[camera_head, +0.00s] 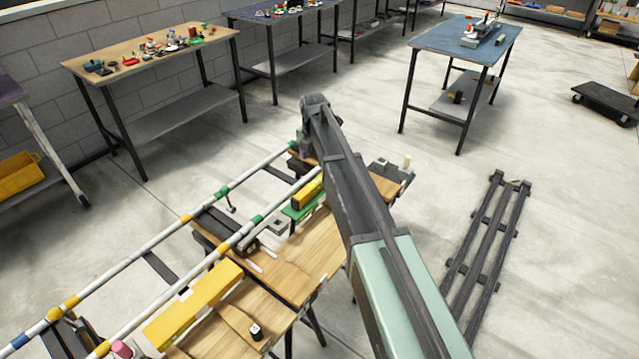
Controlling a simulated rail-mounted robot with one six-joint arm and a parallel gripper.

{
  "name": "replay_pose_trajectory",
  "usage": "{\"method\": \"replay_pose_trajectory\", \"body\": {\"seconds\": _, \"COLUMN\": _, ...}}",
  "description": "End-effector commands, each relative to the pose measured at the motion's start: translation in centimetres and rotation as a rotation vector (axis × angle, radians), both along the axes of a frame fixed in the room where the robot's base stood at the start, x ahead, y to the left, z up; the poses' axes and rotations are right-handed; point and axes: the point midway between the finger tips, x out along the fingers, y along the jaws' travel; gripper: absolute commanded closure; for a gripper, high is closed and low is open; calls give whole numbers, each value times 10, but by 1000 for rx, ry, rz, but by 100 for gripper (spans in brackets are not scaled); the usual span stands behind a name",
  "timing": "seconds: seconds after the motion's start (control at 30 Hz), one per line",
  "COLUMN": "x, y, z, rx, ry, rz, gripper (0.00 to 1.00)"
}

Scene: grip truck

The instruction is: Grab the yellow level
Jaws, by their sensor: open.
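Two yellow things lie on the wooden worktable (237,318), and I cannot tell for certain which is the level. A long yellow bar (192,304) lies at the front left, beside a white striped rail. A shorter yellow block (307,191) with a dark part sits farther back, by a green piece (301,209), close to the left side of my arm. Both show no contact with my arm. My arm reaches up from the bottom right across the table's right side. My gripper's fingers do not show; the arm's dark links hide that area.
White rails (165,232) with coloured bands run along the table's left. A small black item (256,331) stands near its front. A dark slatted rack (484,240) lies on the floor at right. Benches with tools, including a blue-topped one (466,38), stand behind. Open floor lies between.

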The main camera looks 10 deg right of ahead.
Motion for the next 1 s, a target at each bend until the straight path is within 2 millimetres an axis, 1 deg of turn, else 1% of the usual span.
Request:
{"method": "replay_pose_trajectory", "body": {"seconds": 0.07, "x": 0, "y": -1, "z": -2, "rx": 0, "ry": 0, "rz": 2, "gripper": 39}}
{"method": "replay_pose_trajectory", "body": {"seconds": 0.13, "x": 0, "y": -1, "z": -9, "rx": 0, "ry": 0, "rz": 1, "gripper": 39}}
{"method": "replay_pose_trajectory", "body": {"seconds": 0.17, "x": 0, "y": -1, "z": -15, "rx": 0, "ry": 0, "rz": 1, "gripper": 39}}
{"method": "replay_pose_trajectory", "body": {"seconds": 0.3, "x": 0, "y": -1, "z": -46, "rx": 0, "ry": 0, "rz": 0, "gripper": 39}}
{"method": "replay_pose_trajectory", "body": {"seconds": 0.4, "x": 0, "y": -1, "z": -60, "rx": 0, "ry": 0, "rz": -1, "gripper": 39}}
{"method": "replay_pose_trajectory", "body": {"seconds": 0.53, "x": 0, "y": -1, "z": -58, "rx": 0, "ry": 0, "rz": -2, "gripper": 39}}
{"method": "replay_pose_trajectory", "body": {"seconds": 0.6, "x": 0, "y": -1, "z": -63, "rx": 0, "ry": 0, "rz": -2, "gripper": 39}}
{"method": "replay_pose_trajectory", "body": {"seconds": 0.67, "x": 0, "y": -1, "z": -73, "rx": 0, "ry": 0, "rz": -2, "gripper": 39}}
{"method": "replay_pose_trajectory", "body": {"seconds": 0.8, "x": 1, "y": -2, "z": -103, "rx": 0, "ry": 0, "rz": -2, "gripper": 39}}
{"method": "replay_pose_trajectory", "body": {"seconds": 0.83, "x": 1, "y": -2, "z": -108, "rx": 0, "ry": 0, "rz": -2, "gripper": 39}}
{"method": "replay_pose_trajectory", "body": {"seconds": 0.9, "x": 1, "y": -2, "z": -113, "rx": 0, "ry": 0, "rz": -2, "gripper": 39}}
{"method": "replay_pose_trajectory", "body": {"seconds": 1.0, "x": 1, "y": -2, "z": -109, "rx": 0, "ry": 0, "rz": -2, "gripper": 39}}
